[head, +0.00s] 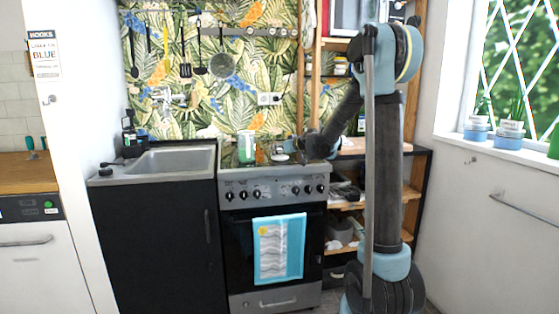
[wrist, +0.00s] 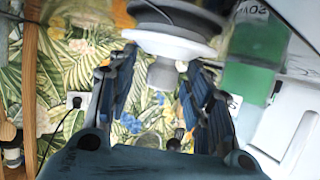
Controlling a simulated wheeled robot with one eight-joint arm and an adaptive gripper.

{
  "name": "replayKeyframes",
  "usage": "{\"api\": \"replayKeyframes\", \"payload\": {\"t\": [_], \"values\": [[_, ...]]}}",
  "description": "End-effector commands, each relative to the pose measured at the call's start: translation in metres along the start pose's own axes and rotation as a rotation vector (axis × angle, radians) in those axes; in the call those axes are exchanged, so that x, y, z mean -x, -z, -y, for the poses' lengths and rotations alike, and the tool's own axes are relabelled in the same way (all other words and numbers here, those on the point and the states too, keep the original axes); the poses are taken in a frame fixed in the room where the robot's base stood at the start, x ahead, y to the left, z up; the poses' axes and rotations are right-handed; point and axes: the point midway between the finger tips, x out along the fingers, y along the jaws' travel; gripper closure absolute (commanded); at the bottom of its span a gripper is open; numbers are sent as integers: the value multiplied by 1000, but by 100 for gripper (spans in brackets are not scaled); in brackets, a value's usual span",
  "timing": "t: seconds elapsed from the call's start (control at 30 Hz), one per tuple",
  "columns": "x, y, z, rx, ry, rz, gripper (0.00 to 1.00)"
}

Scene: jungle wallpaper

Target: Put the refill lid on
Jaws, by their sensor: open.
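A pale round lid (wrist: 172,45) with a grey knob (wrist: 162,74) shows at the top of the wrist view, with the knob pointing down in that picture. My gripper (wrist: 162,88) is open, with one dark finger on each side of the knob. I cannot tell whether the fingers touch it. In the head view the lid (head: 280,157) is small on the stove top, just left of my gripper (head: 293,150). A green and white container (head: 246,147) stands left of the lid. It also shows at the right of the wrist view (wrist: 252,75), with partly legible lettering.
The stove (head: 275,187) has a towel (head: 280,248) on its oven door. A sink (head: 170,160) is to its left. A wooden shelf unit (head: 375,193) is to its right. Utensils hang on the leafy back wall (head: 165,55).

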Motion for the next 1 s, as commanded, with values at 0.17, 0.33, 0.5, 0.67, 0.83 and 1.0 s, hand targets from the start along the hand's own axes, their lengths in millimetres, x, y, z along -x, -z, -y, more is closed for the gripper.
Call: {"api": "replayKeyframes", "payload": {"t": [0.17, 0.33, 0.5, 0.67, 0.83, 1.0], "values": [[0, 0, 0, 0, 0, 0, 53], [0, 0, 0, 0, 0, 0, 81], [0, -1, 0, 1, 1, 1, 94], [0, -1, 0, 2, 1, 2, 95], [0, 0, 0, 2, 2, 2, 95], [5, 12, 0, 2, 1, 2, 95]]}}
